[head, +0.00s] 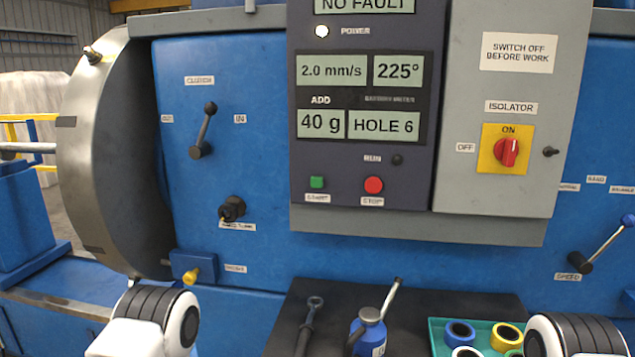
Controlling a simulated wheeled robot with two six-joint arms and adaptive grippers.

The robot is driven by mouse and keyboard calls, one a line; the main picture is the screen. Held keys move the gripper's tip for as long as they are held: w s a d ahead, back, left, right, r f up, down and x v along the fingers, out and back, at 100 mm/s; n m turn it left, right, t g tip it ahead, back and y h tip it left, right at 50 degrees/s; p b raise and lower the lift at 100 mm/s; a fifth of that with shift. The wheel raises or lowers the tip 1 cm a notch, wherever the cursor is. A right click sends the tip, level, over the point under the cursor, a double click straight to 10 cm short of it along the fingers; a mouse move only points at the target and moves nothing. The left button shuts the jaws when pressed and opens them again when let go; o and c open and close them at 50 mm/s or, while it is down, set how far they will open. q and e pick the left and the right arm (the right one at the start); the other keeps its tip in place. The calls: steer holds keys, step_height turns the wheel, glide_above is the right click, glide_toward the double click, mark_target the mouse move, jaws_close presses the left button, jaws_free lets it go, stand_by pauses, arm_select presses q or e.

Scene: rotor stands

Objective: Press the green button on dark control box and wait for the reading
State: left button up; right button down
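The dark control box (308,190) is fixed to the front of the blue machine. Its green button (317,182), labelled START, is at the lower left, and a red STOP button (374,185) is to its right. The displays read NO FAULT at the cut-off top, 2.0 mm/s (331,71), 225° (397,70), 40 g (321,123) and HOLE 6 (384,125). The power lamp (321,31) is lit and the run lamp (397,160) is dark. Parts of both my arms show at the bottom edge; neither gripper is in view, and nothing touches the button.
A grey isolator box (499,208) with its red switch (506,152) at ON adjoins on the right. Levers stick out of the blue machine (260,110). Below, a dark surface (338,300) holds a blue bottle (369,335) and a green tray (436,338) of tape rolls. A large metal disc (105,150) stands left.

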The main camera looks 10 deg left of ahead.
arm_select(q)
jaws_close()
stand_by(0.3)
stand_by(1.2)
